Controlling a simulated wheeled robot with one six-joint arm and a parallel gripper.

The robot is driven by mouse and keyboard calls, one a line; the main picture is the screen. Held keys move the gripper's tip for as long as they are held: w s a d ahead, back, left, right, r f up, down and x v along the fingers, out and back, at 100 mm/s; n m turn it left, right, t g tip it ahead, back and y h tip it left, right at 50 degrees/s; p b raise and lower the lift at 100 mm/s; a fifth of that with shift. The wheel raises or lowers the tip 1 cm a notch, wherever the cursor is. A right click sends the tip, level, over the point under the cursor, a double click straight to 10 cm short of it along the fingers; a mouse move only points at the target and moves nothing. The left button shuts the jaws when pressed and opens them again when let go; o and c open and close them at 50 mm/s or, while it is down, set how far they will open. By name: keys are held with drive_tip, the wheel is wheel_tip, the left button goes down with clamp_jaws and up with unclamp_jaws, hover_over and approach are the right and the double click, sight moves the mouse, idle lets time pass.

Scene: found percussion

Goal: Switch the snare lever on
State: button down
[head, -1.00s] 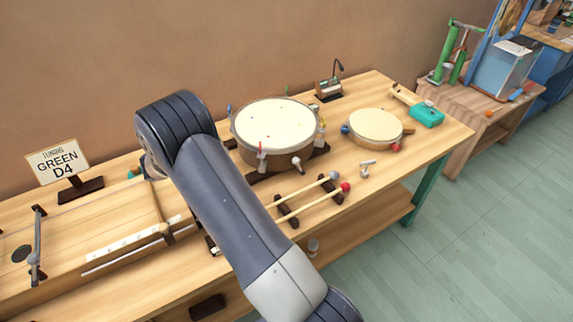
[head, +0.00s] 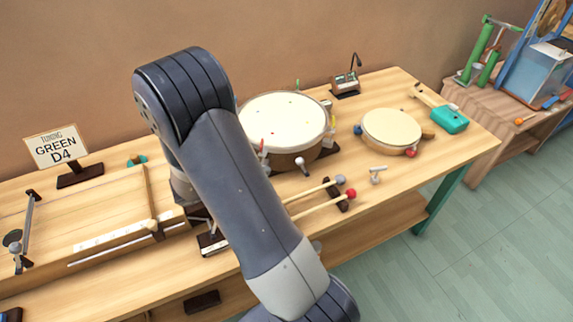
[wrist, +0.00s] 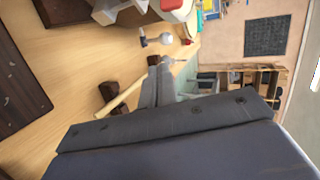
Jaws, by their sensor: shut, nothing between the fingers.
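The snare drum (head: 285,120) stands on the bench, with a cream head and a brown shell. My arm covers its left side in the head view. A short lever with a pale knob (head: 303,163) sticks out from its front; I take it for the snare lever, but its setting is too small to tell. In the head view my gripper is hidden behind my arm. In the wrist view its grey fingers (wrist: 158,82) are together and hold nothing. They are beside a mallet stick (wrist: 120,100), apart from the drum's lever as far as I can see.
Two mallets (head: 322,204) rest on dark blocks in front of the drum. A stringed wooden board (head: 100,225) and a "GREEN D4" sign (head: 56,147) are left. Bench top is clear near the right corner.

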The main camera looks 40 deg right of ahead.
sight(299, 161)
idle(0.3)
drive_tip(key=p+x, duration=0.1)
drive_tip(key=x, duration=0.9)
drive_tip(key=shift+r, duration=0.1)
drive_tip(key=shift+s+d+r+y+p, duration=0.15)
drive_tip(key=shift+d+y+p, duration=0.1)
drive_tip(key=shift+y+p, duration=0.2)
drive_tip(key=shift+d+r, duration=0.15)
drive_tip(key=shift+s+d+r+y+p, duration=0.1)
drive_tip(key=shift+d+r+y+p, duration=0.4)
drive_tip(key=shift+y+p, duration=0.35)
drive_tip(key=shift+m+t+y, duration=0.3)
drive_tip(key=shift+y, duration=0.5)
drive_tip(key=shift+s+d+r+p, duration=0.2)
drive_tip(key=shift+d+p, duration=0.15)
drive_tip(key=shift+d, duration=0.45)
drive_tip(key=shift+s+d+r+p, duration=0.1)
drive_tip(key=shift+s+d+p, duration=0.2)
drive_tip(key=shift+d, duration=0.5)
drive_tip(key=shift+s+d+r+p, duration=0.15)
drive_tip(key=shift+d+p, duration=0.25)
drive_tip(key=shift+d, duration=0.4)
